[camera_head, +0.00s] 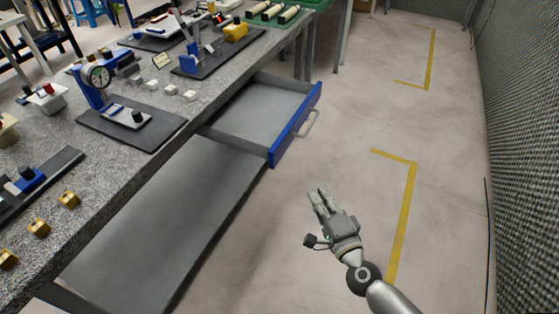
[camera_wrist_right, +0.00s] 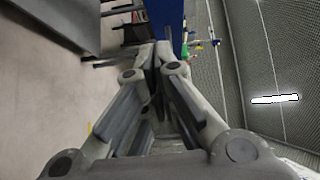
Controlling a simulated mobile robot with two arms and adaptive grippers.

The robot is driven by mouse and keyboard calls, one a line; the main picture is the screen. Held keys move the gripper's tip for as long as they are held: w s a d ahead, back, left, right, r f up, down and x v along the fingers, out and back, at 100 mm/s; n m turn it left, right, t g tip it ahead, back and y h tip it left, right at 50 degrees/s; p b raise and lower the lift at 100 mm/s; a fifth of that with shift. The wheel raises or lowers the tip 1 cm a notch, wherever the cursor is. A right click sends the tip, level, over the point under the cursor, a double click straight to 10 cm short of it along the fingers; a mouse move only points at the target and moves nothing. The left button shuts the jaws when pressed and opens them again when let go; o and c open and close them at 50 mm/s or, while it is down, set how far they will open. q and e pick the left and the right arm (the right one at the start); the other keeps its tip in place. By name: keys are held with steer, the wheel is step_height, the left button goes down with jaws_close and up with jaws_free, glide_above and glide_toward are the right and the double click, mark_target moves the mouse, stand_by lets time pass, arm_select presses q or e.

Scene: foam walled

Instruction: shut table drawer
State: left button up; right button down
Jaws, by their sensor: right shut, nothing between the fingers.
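The table drawer (camera_head: 258,112) is pulled out from under the grey stone-topped table (camera_head: 225,75). It looks empty, with a blue front (camera_head: 292,130) and a pale bar handle (camera_head: 308,123). My right gripper (camera_head: 318,193) is shut and empty, over the open floor in front of the drawer and nearer to me, apart from it. In the right wrist view the closed fingers (camera_wrist_right: 160,60) point towards a blue surface (camera_wrist_right: 165,18), probably the drawer front. My left gripper is in neither view.
Dial gauge stands (camera_head: 97,80), brass parts (camera_head: 68,200) and dark mats sit on the tabletop. A grey lower shelf (camera_head: 165,215) lies below the drawer. The floor to the right is clear, with yellow marks (camera_head: 408,200), up to a foam wall (camera_head: 520,120).

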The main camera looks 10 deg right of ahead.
steer(key=shift+m, duration=0.3)
steer(key=w+a, duration=0.2)
steer(key=w, duration=0.2)
steer(key=w+a+r, duration=0.1)
steer(key=w+a, duration=0.1)
steer(key=w, duration=0.2)
steer(key=w+a, duration=0.2)
steer(key=w, duration=0.2)
steer(key=shift+w+r, duration=0.15)
